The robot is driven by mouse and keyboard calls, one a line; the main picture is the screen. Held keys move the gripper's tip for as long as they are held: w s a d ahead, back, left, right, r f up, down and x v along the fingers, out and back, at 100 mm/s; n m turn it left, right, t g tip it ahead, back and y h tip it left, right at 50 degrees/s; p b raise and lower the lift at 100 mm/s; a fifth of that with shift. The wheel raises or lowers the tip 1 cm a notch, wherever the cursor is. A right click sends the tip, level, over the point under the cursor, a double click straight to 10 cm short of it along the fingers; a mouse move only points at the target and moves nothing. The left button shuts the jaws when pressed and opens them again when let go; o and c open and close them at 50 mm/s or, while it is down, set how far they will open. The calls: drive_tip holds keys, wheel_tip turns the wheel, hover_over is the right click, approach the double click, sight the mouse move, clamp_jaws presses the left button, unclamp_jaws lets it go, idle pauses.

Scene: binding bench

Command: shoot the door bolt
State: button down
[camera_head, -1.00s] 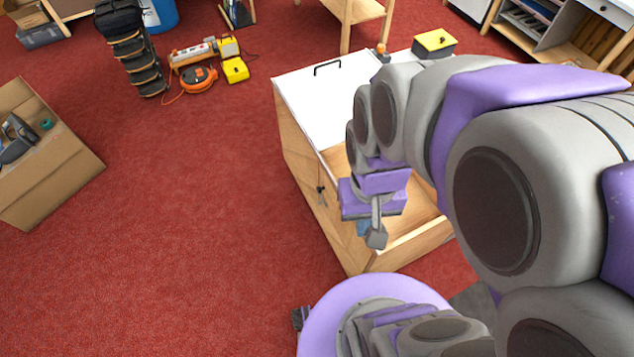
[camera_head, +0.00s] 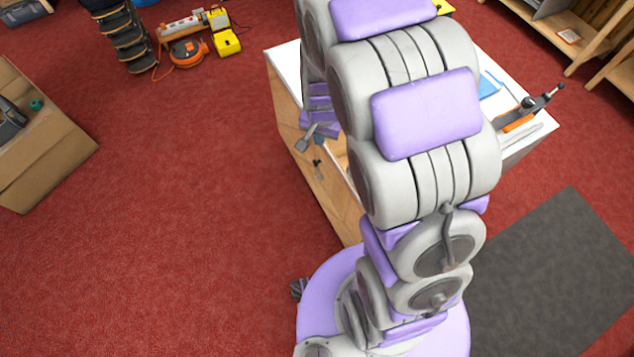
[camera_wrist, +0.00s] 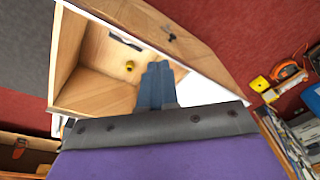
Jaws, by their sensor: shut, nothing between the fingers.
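A wooden cabinet with a white top (camera_head: 284,62) stands ahead, largely hidden by my arm. A small dark metal fitting (camera_head: 317,168) sits on its wooden side panel (camera_head: 296,145); it may be the bolt, but its position is too small to read. In the wrist view a dark fitting (camera_wrist: 169,34) shows on the panel beyond the fingers, and a black plate (camera_wrist: 126,41) lies on the inner side. My gripper (camera_head: 305,141) is above the fitting, apart from it. Its blue fingers (camera_wrist: 157,85) are together and empty in the wrist view.
A yellow knob (camera_wrist: 130,66) shows inside the open wooden cabinet. An orange-handled tool (camera_head: 522,115) lies on the white top at right. A cardboard box (camera_head: 45,150) stands at far left. Red carpet (camera_head: 190,220) between is clear; a grey mat (camera_head: 560,280) lies at right.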

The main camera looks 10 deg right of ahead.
drive_tip(key=w+f+m+t, duration=0.1)
drive_tip(key=w+f, duration=0.2)
drive_tip(key=f, duration=0.5)
drive_tip(key=w+f+m+t+h, duration=0.1)
drive_tip(key=w+f+m, duration=0.15)
drive_tip(key=f, duration=0.45)
drive_tip(key=w+f+m+t, duration=0.1)
drive_tip(key=w+f, duration=0.3)
drive_tip(key=f, duration=0.4)
drive_tip(key=s+f+m+t+h, duration=0.1)
drive_tip(key=s+f, duration=0.2)
drive_tip(key=f, duration=0.7)
drive_tip(key=s+f+m+t+h, duration=0.1)
drive_tip(key=s+f, duration=0.3)
drive_tip(key=f, duration=0.6)
drive_tip(key=shift+d+m, duration=0.25)
drive_tip(key=shift+m, duration=0.3)
drive_tip(key=w+d+f+b, duration=0.1)
drive_tip(key=w+f+b, duration=0.3)
drive_tip(key=w+f, duration=0.4)
drive_tip(key=shift+w+d, duration=0.2)
drive_tip(key=shift+w, duration=0.45)
